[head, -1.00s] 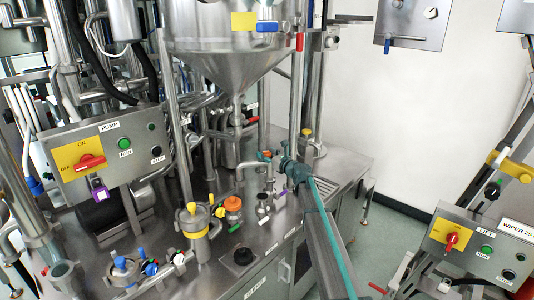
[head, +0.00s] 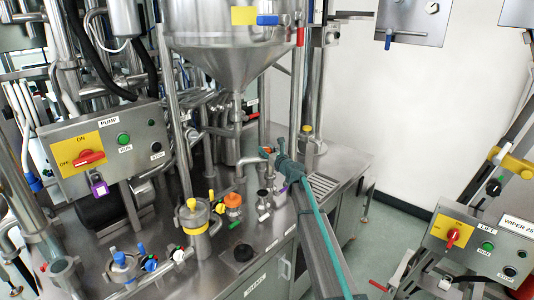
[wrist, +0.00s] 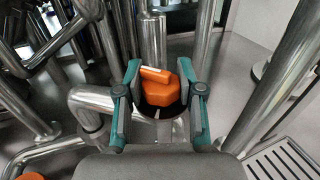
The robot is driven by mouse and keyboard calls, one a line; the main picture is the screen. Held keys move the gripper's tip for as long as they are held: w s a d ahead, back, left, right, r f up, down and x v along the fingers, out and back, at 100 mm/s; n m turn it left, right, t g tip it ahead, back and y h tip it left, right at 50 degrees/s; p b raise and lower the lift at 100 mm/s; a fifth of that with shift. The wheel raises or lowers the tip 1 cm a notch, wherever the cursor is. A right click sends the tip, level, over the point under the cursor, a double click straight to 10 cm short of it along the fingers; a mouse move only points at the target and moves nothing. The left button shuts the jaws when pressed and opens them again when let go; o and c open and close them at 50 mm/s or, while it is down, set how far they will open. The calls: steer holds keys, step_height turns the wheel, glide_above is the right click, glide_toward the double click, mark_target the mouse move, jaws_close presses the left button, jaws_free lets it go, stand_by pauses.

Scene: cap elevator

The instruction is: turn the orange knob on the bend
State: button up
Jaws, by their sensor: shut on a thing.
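The orange knob (wrist: 162,92) shows in the wrist view between my two teal-edged fingers, with a paler bar across its top. In the head view only a small orange patch of the knob (head: 267,150) shows beside my gripper (head: 278,157); the rest is hidden. My gripper (wrist: 159,72) is closed on the knob, one finger on each side. The steel bend (wrist: 88,98) curves in from the left of the knob in the wrist view. It also shows in the head view, left of my gripper (head: 248,163).
Another orange cap (head: 233,200) and a yellow-handled fitting (head: 194,215) stand to the front left. A steel hopper (head: 225,45) hangs above. Vertical pipes (wrist: 153,42) stand close behind the knob. A slotted drain grate (head: 322,187) lies to the right.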

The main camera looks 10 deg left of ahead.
steer(key=shift+d+m+t+h+b, duration=0.1)
steer(key=shift+m+t+h+b, duration=0.1)
steer(key=shift+m+t+h, duration=0.7)
steer(key=shift+m+t+h+b, duration=0.15)
steer(key=shift+m+t+h, duration=0.15)
steer(key=shift+m+h, duration=0.7)
steer(key=shift+n+h, duration=0.3)
steer(key=o, duration=1.1)
steer(key=shift+d, duration=0.1)
steer(key=shift+s+d, duration=0.15)
steer(key=shift+s, duration=0.45)
steer(key=v, duration=1)
steer(key=shift+s+d, duration=0.2)
steer(key=shift+s, duration=0.1)
steer(key=shift+r, duration=0.2)
